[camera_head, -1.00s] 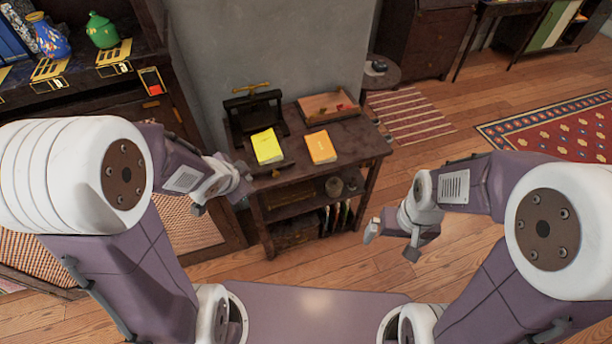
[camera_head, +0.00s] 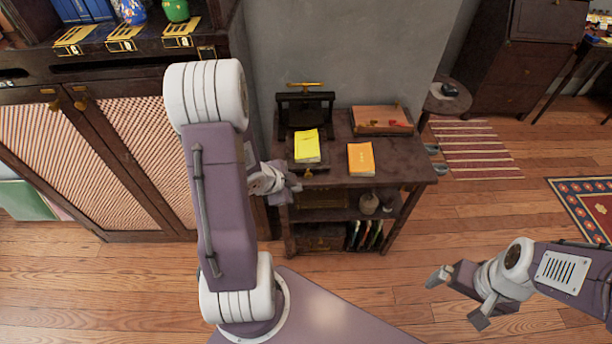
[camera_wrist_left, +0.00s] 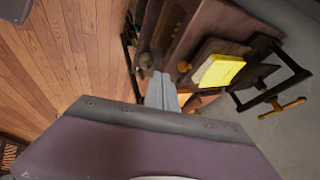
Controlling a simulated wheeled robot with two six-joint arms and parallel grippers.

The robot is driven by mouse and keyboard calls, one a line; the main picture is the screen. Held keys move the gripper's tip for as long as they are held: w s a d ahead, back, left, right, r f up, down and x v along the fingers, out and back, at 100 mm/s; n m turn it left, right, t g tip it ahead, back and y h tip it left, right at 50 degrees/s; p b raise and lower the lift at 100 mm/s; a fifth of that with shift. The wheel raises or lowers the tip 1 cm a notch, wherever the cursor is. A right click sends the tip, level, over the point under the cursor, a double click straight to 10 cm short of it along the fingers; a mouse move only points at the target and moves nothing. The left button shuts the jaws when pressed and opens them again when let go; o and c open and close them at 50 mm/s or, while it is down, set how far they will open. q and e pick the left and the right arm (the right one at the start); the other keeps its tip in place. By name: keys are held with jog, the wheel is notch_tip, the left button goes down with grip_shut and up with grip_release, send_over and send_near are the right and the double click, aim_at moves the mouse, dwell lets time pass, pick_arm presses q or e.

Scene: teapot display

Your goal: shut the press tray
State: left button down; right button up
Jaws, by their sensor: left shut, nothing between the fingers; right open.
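The dark press (camera_head: 305,108) with a brass bar on top stands at the back left of the small wooden table. Its dark tray (camera_head: 318,168) sticks out at the front, with a yellow book (camera_head: 307,146) lying on it. A small brass knob (camera_wrist_left: 184,66) shows at the tray's front in the left wrist view. The yellow book also shows there (camera_wrist_left: 218,72). My left gripper (camera_head: 296,186) is shut and empty, near the table's front left, just in front of the tray; I cannot tell if it touches. My right gripper (camera_head: 458,298) is open and empty, low over the floor.
An orange book (camera_head: 361,159) lies on the table (camera_head: 405,170) right of the tray. A cabinet (camera_head: 110,160) stands close on the left.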

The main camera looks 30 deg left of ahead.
pick_arm(q)
jog(key=w+f, duration=0.4)
jog(key=w, duration=0.1)
jog(key=w+a+f, duration=0.1)
jog(key=w, duration=0.1)
jog(key=shift+w+a+f+b, duration=0.1)
jog(key=shift+w+f+b, duration=0.25)
jog(key=shift+w+f, duration=0.05)
pick_arm(e)
jog(key=shift+a+f, duration=0.1)
jog(key=shift+f, duration=0.7)
pick_arm(q)
jog(key=shift+a, duration=0.1)
